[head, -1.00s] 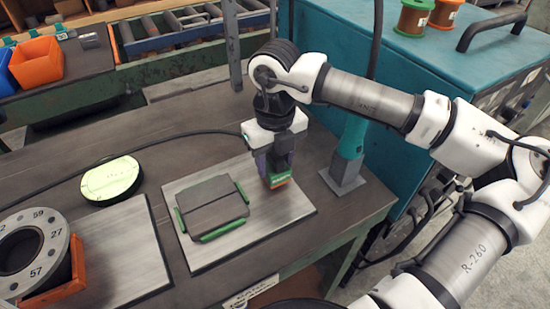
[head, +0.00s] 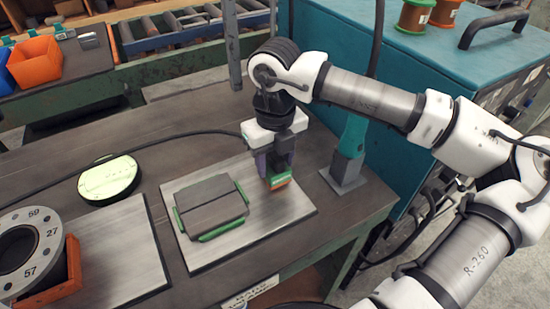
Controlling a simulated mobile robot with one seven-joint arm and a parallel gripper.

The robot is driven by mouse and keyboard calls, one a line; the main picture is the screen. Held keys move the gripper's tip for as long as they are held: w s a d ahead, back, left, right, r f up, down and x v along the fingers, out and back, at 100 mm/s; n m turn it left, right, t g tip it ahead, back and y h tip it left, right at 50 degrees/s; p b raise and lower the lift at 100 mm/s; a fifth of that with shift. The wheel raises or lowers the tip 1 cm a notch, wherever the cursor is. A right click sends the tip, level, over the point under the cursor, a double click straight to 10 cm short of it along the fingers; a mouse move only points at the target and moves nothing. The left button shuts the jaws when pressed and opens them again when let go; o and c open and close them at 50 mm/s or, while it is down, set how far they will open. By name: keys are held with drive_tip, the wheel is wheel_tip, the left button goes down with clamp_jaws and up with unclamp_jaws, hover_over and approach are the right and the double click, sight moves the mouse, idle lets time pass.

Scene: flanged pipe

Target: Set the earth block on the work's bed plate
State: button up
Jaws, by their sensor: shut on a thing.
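My gripper (head: 273,163) points down over the right part of the middle grey metal plate (head: 262,224). It is shut on a small block with green and orange faces (head: 279,181), which I take to be the earth block. The block is at or just above the plate; I cannot tell whether it touches. A second grey metal plate (head: 115,250) lies to the left. The flanged pipe (head: 42,244), with a numbered grey flange, stands there in an orange cradle (head: 62,286). I cannot tell which plate is the work's bed plate. The fingertips are partly hidden.
A dark pad with green edge strips (head: 211,204) lies on the middle plate, left of my gripper. A teal post on a grey foot (head: 348,165) stands close at right. A pale green disc (head: 109,180) and a black cable (head: 60,182) lie behind the plates.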

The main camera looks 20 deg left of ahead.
drive_tip(key=shift+f+b, duration=0.4)
drive_tip(key=shift+b, duration=0.05)
drive_tip(key=o, duration=1.1)
drive_tip(key=shift+c, duration=0.2)
drive_tip(key=shift+r, duration=0.1)
wheel_tip(320, 180, up, 23)
drive_tip(key=p, duration=0.6)
